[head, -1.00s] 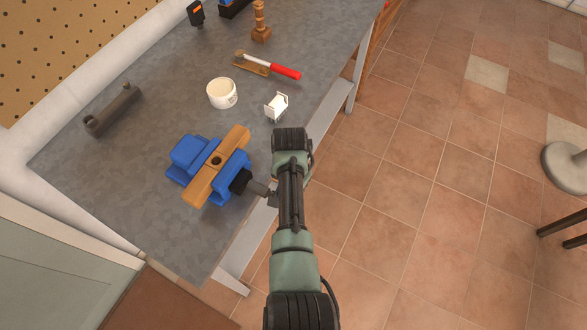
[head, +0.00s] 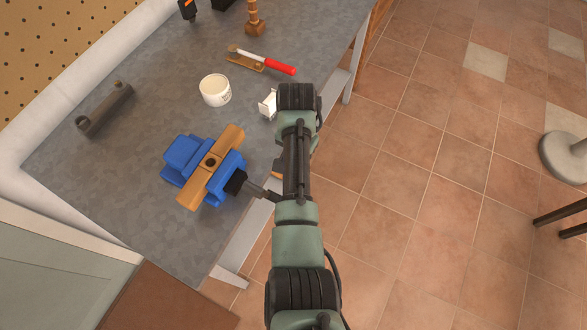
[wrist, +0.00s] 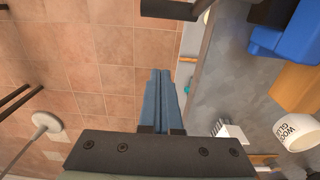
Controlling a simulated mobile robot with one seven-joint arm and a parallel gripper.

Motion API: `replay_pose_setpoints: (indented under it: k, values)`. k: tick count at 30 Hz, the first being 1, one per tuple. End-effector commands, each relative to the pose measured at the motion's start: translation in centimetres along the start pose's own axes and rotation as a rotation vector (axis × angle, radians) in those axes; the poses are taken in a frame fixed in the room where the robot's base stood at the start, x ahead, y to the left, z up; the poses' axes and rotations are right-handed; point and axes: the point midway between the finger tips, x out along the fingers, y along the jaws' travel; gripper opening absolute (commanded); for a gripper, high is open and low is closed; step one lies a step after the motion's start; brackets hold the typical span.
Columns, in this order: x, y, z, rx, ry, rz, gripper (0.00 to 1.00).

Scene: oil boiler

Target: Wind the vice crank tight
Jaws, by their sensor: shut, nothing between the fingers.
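The blue vice (head: 183,156) is at the near edge of the workbench, with a wooden piece (head: 228,143) with a dark hole between its jaws. The vice's dark crank (head: 262,190) sticks out past the bench edge on the right; my arm partly covers its outer end. In the wrist view the vice (wrist: 285,38) is at the top right, and a dark bar that looks like the crank (wrist: 170,8) is at the top edge. My gripper (wrist: 160,74) is shut and empty, pointing toward that bar with a gap between. My arm hides the gripper in the head view.
A glue tub (head: 215,90), a small white holder (head: 268,103), a red-handled tool (head: 275,66) and a grey cylinder part (head: 104,108) are on the workbench (head: 140,180). The tiled floor right of the bench is open, with a round stand base (head: 567,157) farther off.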

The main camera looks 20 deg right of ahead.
Motion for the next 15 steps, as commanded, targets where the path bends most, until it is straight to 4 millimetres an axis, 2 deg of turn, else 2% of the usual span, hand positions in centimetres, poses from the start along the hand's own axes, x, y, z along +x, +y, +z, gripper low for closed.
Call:
replay_pose_setpoints:
  k: [3,6,10,15]
  values:
    - [-2.1,0.0,-0.7,0.000,0.003,-0.002,0.00]
    - [-3.3,0.0,-1.0,0.000,0.001,-0.001,0.00]
    - [-4.3,0.0,-1.2,0.000,0.000,0.000,0.00]
    - [-4.5,0.0,-1.3,-0.001,-0.001,0.001,0.00]
